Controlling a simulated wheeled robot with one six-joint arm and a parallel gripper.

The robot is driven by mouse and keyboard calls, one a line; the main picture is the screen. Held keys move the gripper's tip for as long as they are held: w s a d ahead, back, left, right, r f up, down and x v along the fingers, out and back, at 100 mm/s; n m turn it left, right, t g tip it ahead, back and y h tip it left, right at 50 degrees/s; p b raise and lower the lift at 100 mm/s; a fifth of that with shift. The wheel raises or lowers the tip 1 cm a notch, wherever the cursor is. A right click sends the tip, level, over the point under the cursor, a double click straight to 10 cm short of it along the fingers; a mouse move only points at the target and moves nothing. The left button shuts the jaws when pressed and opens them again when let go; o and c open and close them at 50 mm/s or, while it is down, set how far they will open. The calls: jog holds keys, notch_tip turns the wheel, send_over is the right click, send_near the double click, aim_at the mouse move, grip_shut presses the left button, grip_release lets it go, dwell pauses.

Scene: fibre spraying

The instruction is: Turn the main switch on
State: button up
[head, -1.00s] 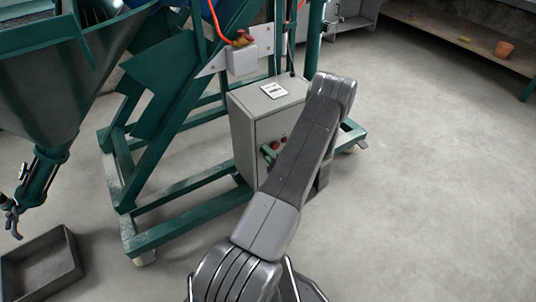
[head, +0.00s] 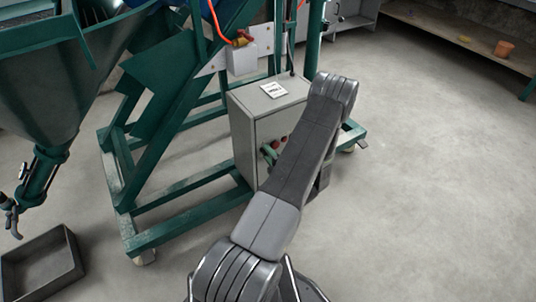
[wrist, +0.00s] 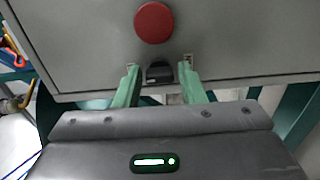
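The main switch (wrist: 159,73) is a small black knob on the front of the grey control box (head: 245,150). In the wrist view it sits between the two green fingers of my gripper (wrist: 159,77), under a large red button (wrist: 154,22). The fingers are open, one on each side of the knob, with a small gap showing on both sides. In the head view a green fingertip of my gripper (head: 267,154) shows at the box front. My arm hides the rest of the gripper and the knob there.
The box stands on the green machine frame (head: 190,225). A hopper (head: 50,75) with a pipe is at left, above an open grey tray (head: 40,265). An orange hose (head: 215,20) runs above the box. The floor at right is clear, up to a shelf (head: 440,30).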

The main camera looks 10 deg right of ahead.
jog(key=p+v, duration=0.2)
jog(key=v, duration=1.1)
jog(key=shift+s, duration=0.2)
jog(key=shift+w, duration=0.1)
jog(key=b+x, duration=0.2)
jog(key=x, duration=1.1)
jog(key=shift+w, duration=0.3)
